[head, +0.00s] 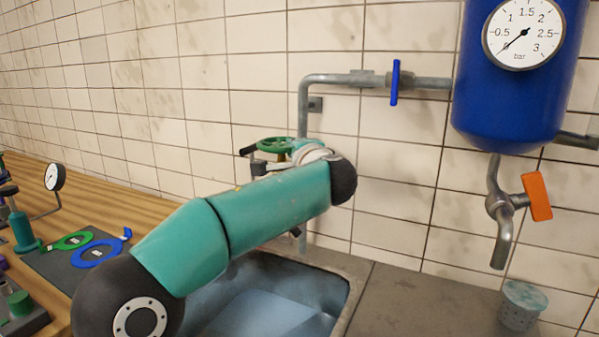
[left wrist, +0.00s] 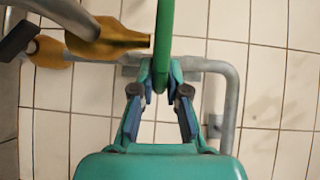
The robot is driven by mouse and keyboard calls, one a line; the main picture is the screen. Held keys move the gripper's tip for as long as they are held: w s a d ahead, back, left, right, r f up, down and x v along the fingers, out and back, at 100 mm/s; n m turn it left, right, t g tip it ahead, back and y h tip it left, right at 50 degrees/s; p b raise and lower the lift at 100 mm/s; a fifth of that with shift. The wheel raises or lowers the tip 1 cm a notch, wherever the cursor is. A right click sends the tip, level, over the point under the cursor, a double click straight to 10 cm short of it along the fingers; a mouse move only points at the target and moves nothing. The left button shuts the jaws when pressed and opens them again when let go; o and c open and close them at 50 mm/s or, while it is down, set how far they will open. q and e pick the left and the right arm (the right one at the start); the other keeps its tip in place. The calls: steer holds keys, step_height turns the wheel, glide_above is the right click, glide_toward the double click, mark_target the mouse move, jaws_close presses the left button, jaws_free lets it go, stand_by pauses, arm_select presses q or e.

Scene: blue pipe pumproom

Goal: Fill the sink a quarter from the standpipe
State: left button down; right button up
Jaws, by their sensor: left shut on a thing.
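A green handwheel (head: 280,144) sits on the standpipe (head: 303,112), above the back of the sink. In the left wrist view the handwheel (left wrist: 165,40) shows edge-on beside a brass valve body (left wrist: 108,40). My left gripper (head: 252,157) is shut on the rim of the handwheel; in the left wrist view its fingertips (left wrist: 160,82) meet on both sides of the rim. The sink (head: 354,278) is partly hidden behind my left arm. A pale blue, water-like surface (head: 265,312) shows inside it. The pipe's outlet is hidden. My right gripper is not in view.
A blue tank (head: 518,105) with a pressure gauge (head: 523,33) hangs at right. A blue-handled valve (head: 395,82) and an orange-handled tap (head: 537,197) are on its pipes. A cup (head: 522,306) stands below the tap. Blue and green rings (head: 95,253) lie left on a dark mat.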

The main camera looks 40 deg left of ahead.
mark_target(279, 152)
arm_select(q)
steer(key=shift+s+a+f+m+t+h+b, duration=0.1)
steer(key=shift+s+f+m+t+h+b, duration=0.15)
steer(key=shift+m+t+h+b, duration=0.25)
steer(key=shift+s+a+f+m+t+h+b, duration=0.1)
steer(key=shift+s+f+m+t+h+b, duration=0.2)
steer(key=shift+m+t, duration=0.25)
steer(key=shift+s+r+m+t+h+b, duration=0.15)
steer(key=shift+m+t+h+b, duration=0.2)
steer(key=shift+t+h, duration=0.25)
steer(key=shift+s+a+r+m+t+h, duration=0.1)
steer(key=shift+s+a+m+t+h, duration=0.05)
steer(key=shift+m+t+h, duration=0.4)
steer(key=shift+s+a+r+m+t+h, duration=0.1)
steer(key=shift+a+m+t+h, duration=0.05)
steer(key=shift+m+t+h, duration=0.25)
steer(key=m+h+p, duration=0.1)
steer(key=p, duration=0.1)
steer(key=m+t+h+p, duration=0.1)
steer(key=h+p, duration=0.1)
steer(key=s+m+t+h+p, duration=0.1)
steer(key=p, duration=0.1)
steer(key=shift+a+r, duration=0.3)
steer(key=shift+a, duration=0.05)
steer(key=shift+f+m+t+h+p, duration=0.3)
steer(key=shift+m+h+p, duration=0.15)
steer(key=shift+h+p, duration=0.3)
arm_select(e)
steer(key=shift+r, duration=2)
